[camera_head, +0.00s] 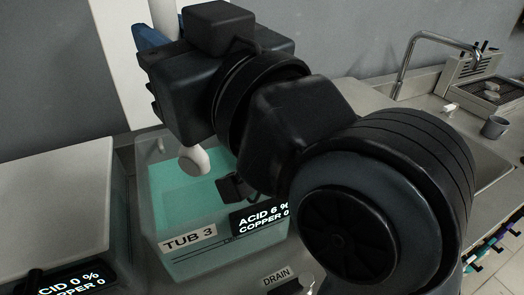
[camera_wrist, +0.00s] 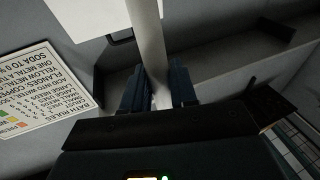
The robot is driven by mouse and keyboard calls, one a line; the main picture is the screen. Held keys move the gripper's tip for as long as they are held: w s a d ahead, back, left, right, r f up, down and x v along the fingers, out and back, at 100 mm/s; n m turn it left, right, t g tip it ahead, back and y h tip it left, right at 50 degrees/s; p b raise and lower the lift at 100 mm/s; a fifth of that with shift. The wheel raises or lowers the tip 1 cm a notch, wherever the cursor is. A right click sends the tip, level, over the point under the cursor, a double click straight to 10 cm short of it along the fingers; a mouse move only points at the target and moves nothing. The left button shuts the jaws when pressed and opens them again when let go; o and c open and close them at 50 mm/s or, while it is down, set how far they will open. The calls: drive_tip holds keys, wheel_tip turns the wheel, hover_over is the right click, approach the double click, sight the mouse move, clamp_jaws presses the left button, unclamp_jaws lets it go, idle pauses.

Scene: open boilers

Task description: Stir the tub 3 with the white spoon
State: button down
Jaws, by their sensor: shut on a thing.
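The white spoon shows in the wrist view as a long pale handle (camera_wrist: 148,42) running up between the fingers of my gripper (camera_wrist: 156,82), which is shut on it. In the head view the spoon's rounded white end (camera_head: 194,160) hangs below my wrist, over the opening of tub 3 (camera_head: 190,236). Tub 3 is a clear box with teal liquid and a front label. I cannot tell whether the spoon touches the liquid. My arm hides the tub's right side and much of the spoon. My gripper's fingers are mostly hidden in the head view.
A covered tub (camera_head: 55,200) stands at the left. A display reading acid and copper (camera_head: 262,217) is on tub 3's front, above a drain label (camera_head: 276,276). A sink with a tap (camera_head: 440,40) and a grey cup (camera_head: 494,127) are at the right. A rules sign (camera_wrist: 40,92) is on the wall.

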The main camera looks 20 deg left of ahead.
drive_tip(key=shift+r+p, duration=1.6)
drive_tip(key=shift+r, duration=0.45)
